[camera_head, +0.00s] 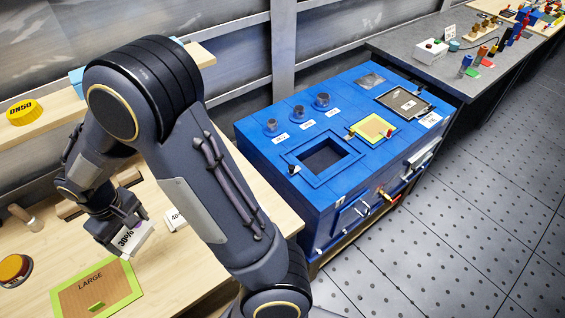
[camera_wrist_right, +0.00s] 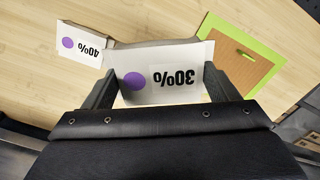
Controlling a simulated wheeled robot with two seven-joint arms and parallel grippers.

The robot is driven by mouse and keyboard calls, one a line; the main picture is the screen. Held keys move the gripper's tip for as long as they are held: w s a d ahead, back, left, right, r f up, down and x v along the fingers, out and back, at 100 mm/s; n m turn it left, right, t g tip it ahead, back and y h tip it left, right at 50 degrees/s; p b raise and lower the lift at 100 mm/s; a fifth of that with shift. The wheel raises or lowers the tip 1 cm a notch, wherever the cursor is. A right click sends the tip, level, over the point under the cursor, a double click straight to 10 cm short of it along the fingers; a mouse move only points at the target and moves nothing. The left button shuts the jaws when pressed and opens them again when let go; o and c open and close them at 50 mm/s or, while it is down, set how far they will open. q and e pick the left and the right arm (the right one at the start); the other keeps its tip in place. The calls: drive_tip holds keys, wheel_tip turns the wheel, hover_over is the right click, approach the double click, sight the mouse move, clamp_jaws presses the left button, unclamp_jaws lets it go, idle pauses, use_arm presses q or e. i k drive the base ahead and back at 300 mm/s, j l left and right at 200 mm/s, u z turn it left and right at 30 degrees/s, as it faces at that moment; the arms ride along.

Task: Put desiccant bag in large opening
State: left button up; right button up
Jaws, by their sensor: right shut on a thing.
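A white desiccant bag (camera_head: 134,238) marked 30% with a purple dot is held in my right gripper (camera_head: 118,222) above the wooden table at the left. In the right wrist view the same bag (camera_wrist_right: 162,72) sits between the two fingers, which touch its sides. A second white bag marked 40% (camera_head: 174,218) lies on the table just beside it, and it also shows in the right wrist view (camera_wrist_right: 80,45). The blue cabinet (camera_head: 262,160) has a large square dark opening (camera_head: 325,158) in its top, to the right of my arm. My left gripper is out of view.
A brown panel marked LARGE with a green edge (camera_head: 95,289) lies on the table near the gripper. A brown-and-yellow round piece (camera_head: 14,270) lies at left. A smaller opening has a yellow-green cover (camera_head: 373,128). My right arm hides part of the table.

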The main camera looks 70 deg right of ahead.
sight(321, 164)
drive_tip(key=k+l, duration=0.65)
drive_tip(key=l, duration=0.15)
drive_tip(key=k+l+u, duration=0.1)
drive_tip(key=k+l, duration=0.5)
drive_tip(key=l, duration=0.2)
drive_tip(key=k+l, duration=0.1)
drive_tip(key=l, duration=0.35)
drive_tip(key=k+l, duration=0.1)
drive_tip(key=l, duration=0.3)
drive_tip(key=k+l+u, duration=0.1)
drive_tip(key=l, duration=0.35)
drive_tip(key=i, duration=0.35)
drive_tip(key=l, duration=0.05)
